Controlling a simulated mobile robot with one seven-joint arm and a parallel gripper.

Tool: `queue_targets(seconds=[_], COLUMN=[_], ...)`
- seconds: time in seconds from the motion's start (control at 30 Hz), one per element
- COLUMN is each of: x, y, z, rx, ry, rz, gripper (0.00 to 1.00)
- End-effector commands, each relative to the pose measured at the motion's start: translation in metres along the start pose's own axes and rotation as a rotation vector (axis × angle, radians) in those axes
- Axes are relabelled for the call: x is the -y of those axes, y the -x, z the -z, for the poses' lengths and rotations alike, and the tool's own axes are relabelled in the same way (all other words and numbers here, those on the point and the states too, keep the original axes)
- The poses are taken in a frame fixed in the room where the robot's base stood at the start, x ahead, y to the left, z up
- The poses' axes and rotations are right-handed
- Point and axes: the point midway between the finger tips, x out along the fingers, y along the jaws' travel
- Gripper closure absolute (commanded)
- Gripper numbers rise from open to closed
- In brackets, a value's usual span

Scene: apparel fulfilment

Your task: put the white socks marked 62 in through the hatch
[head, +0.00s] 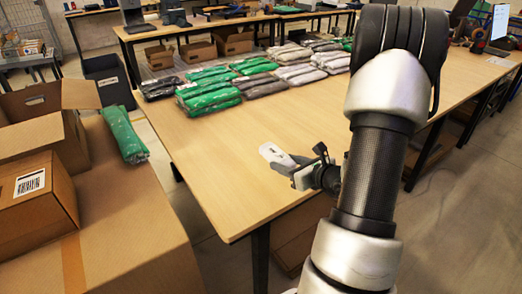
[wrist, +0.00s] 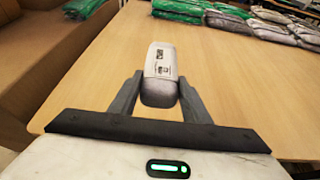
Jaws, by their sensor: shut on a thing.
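A small white bundle with a grey end and a dark printed label, which looks like the white socks (wrist: 162,62), is between the fingers of my gripper (wrist: 160,90) in the wrist view. My gripper is shut on it. In the head view the white socks (head: 272,153) stick out to the left of my gripper (head: 289,164), over the table near its front edge. The print on the label is too small to read as 62. I cannot make out a hatch in either view.
The wooden table (head: 215,150) is bare around my gripper. Rows of green, white and grey packs (head: 208,92) lie along its far side. At the left are cardboard boxes (head: 38,195), a green pack (head: 124,135) and a dark bin (head: 108,80).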

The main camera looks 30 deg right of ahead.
Motion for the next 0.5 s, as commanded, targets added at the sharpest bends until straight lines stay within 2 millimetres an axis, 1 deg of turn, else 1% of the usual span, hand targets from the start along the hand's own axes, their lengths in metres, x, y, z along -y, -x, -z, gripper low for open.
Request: queue_targets(seconds=[0.03, 0.07, 0.17, 0.2, 0.27, 0.3, 0.4, 0.5], x=[-0.009, -0.016, -0.050, -0.068, -0.095, -0.112, -0.150, -0.179], y=[-0.001, -0.002, -0.009, -0.012, -0.015, -0.016, -0.016, -0.014], z=[-0.009, -0.013, -0.029, -0.036, -0.045, -0.051, -0.061, -0.068], rx=[0.003, 0.003, 0.004, 0.004, 0.005, 0.005, 0.004, 0.004], ry=[0.008, 0.011, 0.031, 0.040, 0.057, 0.067, 0.089, 0.106], rz=[-0.014, -0.024, -0.074, -0.100, -0.139, -0.163, -0.215, -0.258], gripper=[0.82, 0.82, 0.82, 0.82, 0.82, 0.82, 0.82, 0.82])
